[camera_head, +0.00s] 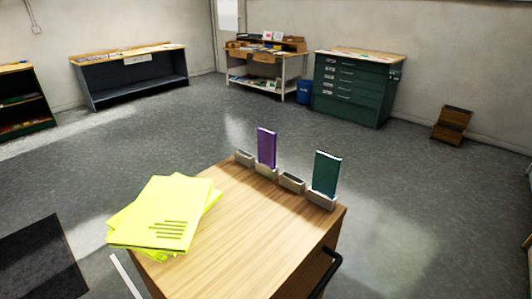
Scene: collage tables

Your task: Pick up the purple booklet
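The purple booklet (266,148) stands upright in a small grey holder (266,171) near the back edge of a wooden-topped table (240,225). A dark green booklet (326,174) stands upright in a similar holder (321,201) to its right, at the table's right corner. My gripper is not in view, so whether it is open or shut does not show.
Two small grey holders, one left (244,158) and one right (291,183) of the purple booklet, look empty. Yellow papers (165,212) lie on the table's left side. A black handle (325,272) juts from its right side. Open grey floor (400,210) surrounds the table.

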